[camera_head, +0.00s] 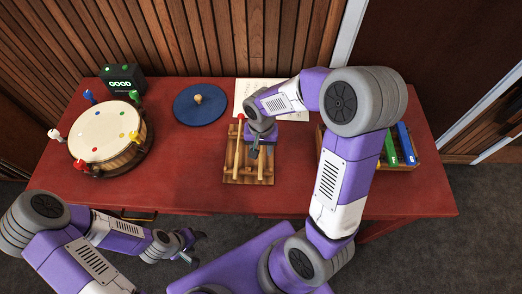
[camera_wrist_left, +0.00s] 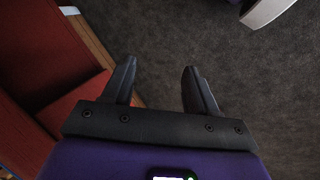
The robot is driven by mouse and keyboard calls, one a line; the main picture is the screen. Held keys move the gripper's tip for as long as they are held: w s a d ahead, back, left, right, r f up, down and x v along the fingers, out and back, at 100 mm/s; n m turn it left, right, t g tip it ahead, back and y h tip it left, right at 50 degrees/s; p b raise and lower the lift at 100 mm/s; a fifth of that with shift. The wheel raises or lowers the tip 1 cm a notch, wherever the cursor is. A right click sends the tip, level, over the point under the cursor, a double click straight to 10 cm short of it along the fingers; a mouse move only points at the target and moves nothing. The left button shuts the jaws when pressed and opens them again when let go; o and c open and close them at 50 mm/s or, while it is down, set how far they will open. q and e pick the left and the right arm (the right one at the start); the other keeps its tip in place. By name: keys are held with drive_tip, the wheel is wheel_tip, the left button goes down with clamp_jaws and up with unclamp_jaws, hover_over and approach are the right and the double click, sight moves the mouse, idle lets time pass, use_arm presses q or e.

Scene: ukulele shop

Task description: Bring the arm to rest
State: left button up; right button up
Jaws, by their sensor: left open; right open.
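My left gripper (camera_head: 190,246) is low at the front, off the near edge of the red table and over the dark carpet. In the left wrist view its two fingers (camera_wrist_left: 158,85) are apart with nothing between them. My right arm reaches over the table from the right. My right gripper (camera_head: 255,150) points down over the wooden rack (camera_head: 237,178), near the mallet with a red tip (camera_head: 240,118). It is open. Whether its fingertips touch anything on the rack is hard to see.
The red table (camera_head: 190,185) bears a drum with coloured pegs (camera_head: 105,132), a blue disc with a knob (camera_head: 200,106), a dark box reading GOOD (camera_head: 122,82), a paper sheet (camera_head: 241,88) and a wooden tray with coloured bars (camera_head: 411,148). Carpet lies in front.

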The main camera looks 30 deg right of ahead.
drive_tip(key=shift+r+p, duration=0.4)
drive_tip(key=shift+r, duration=1.6)
